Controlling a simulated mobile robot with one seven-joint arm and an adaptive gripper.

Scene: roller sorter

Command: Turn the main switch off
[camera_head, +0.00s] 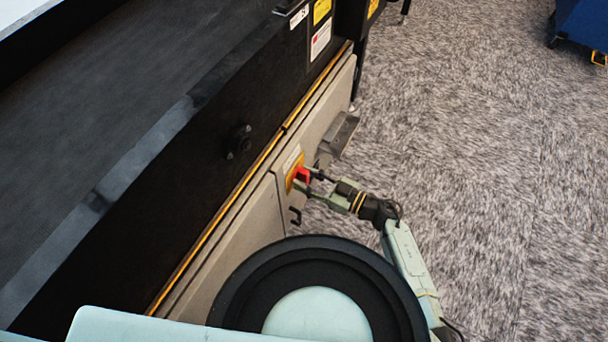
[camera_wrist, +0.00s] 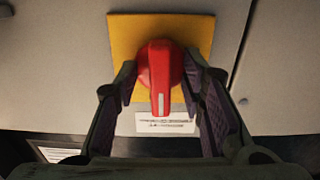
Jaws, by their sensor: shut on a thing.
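The main switch is a red rotary knob (camera_wrist: 160,72) on a yellow square plate (camera_wrist: 197,30), set in a grey panel. In the wrist view its handle bar points down the picture, towards a white label (camera_wrist: 165,124). My gripper (camera_wrist: 161,88) has one finger on each side of the knob, shut on it. In the head view the red knob (camera_head: 302,175) and yellow plate (camera_head: 292,171) show on the side of the machine, with my gripper (camera_head: 309,181) at it. The exact contact of the fingertips is partly hidden.
The grey cabinet (camera_head: 222,246) runs along the black machine side (camera_head: 190,175). A grey metal bracket (camera_head: 338,137) juts out beyond the switch, and a dark hook-shaped handle (camera_head: 295,216) is nearer. Carpeted floor (camera_head: 480,150) to the right is clear. A blue object (camera_head: 585,25) stands far right.

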